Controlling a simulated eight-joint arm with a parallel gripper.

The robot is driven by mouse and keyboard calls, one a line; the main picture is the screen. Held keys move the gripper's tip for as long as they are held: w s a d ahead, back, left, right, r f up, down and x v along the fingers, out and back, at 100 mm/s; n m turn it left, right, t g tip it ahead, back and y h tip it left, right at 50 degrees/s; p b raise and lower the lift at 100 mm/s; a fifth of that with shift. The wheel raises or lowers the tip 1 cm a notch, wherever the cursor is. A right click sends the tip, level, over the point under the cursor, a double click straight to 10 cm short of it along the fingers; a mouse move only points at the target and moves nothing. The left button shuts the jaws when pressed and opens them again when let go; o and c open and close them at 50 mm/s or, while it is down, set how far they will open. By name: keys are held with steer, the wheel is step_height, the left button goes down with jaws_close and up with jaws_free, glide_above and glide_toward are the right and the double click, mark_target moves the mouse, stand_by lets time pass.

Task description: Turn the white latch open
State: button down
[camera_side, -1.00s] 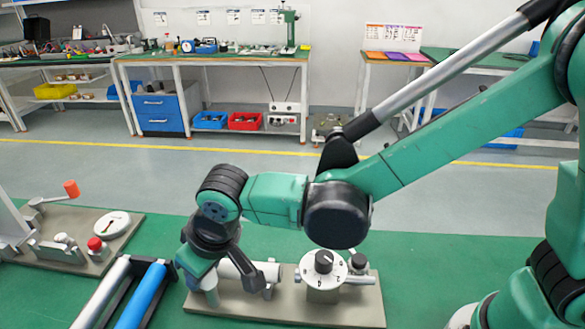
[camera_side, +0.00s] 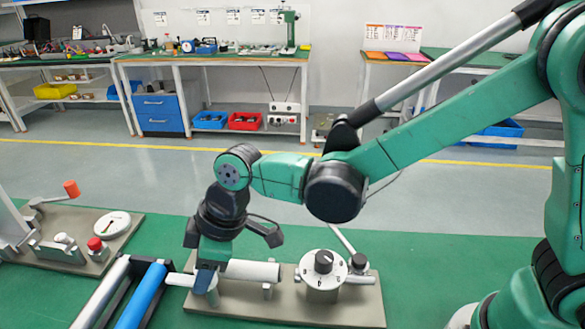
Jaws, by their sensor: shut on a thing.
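The white latch (camera_side: 179,280) shows as a short pale bar sticking out to the left of a grey post at the left end of a grey-brown base plate (camera_side: 240,305). My gripper (camera_side: 205,277) points down over this post and is shut on the latch. The fingers hide the middle of the latch, and the exact contact cannot be seen.
A white horizontal cylinder (camera_side: 252,270) lies just right of my gripper. A numbered dial with a black knob (camera_side: 323,262) and a slanted pale rod (camera_side: 343,240) stand further right. Grey and blue rollers (camera_side: 142,298) lie to the left, near the latch bar.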

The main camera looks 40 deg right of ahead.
stand_by(0.5)
steer(key=c, duration=0.5)
jaws_free()
steer(key=v, duration=0.5)
steer(key=shift+s+d+r, duration=0.1)
steer(key=shift+r, duration=0.2)
steer(key=s+d+m+t+h, duration=0.2)
steer(key=d+m, duration=0.4)
steer(key=d, duration=0.4)
steer(key=s+d+r+m+t+h, duration=0.1)
steer(key=s+d+m+t+h, duration=0.1)
steer(key=d+m, duration=0.4)
steer(key=s+d, duration=0.1)
steer(key=d, duration=0.4)
steer(key=shift+d+r+t, duration=0.15)
steer(key=shift+r+t, duration=0.1)
steer(key=shift+t, duration=0.15)
